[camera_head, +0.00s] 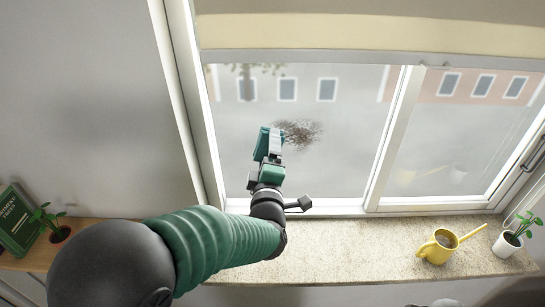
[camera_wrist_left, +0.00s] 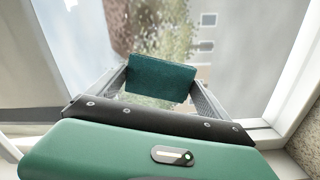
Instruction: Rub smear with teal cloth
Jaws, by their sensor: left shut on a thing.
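The smear (camera_head: 300,131) is a dark brown, speckled patch on the left window pane. My left gripper (camera_head: 269,146) is raised in front of that pane, at the left edge of the smear. It is shut on the teal cloth (camera_head: 262,143), which also shows as a folded block between the fingers in the left wrist view (camera_wrist_left: 161,78). In the wrist view the brownish smear (camera_wrist_left: 165,30) shows behind and above the cloth. I cannot tell whether the cloth touches the glass. My right gripper is not in view.
A yellow watering can (camera_head: 437,247) and a white potted plant (camera_head: 508,243) stand on the right of the speckled sill (camera_head: 340,250). A green book (camera_head: 17,222) and a small plant (camera_head: 57,232) are on a wooden shelf at the left. The sill's middle is clear.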

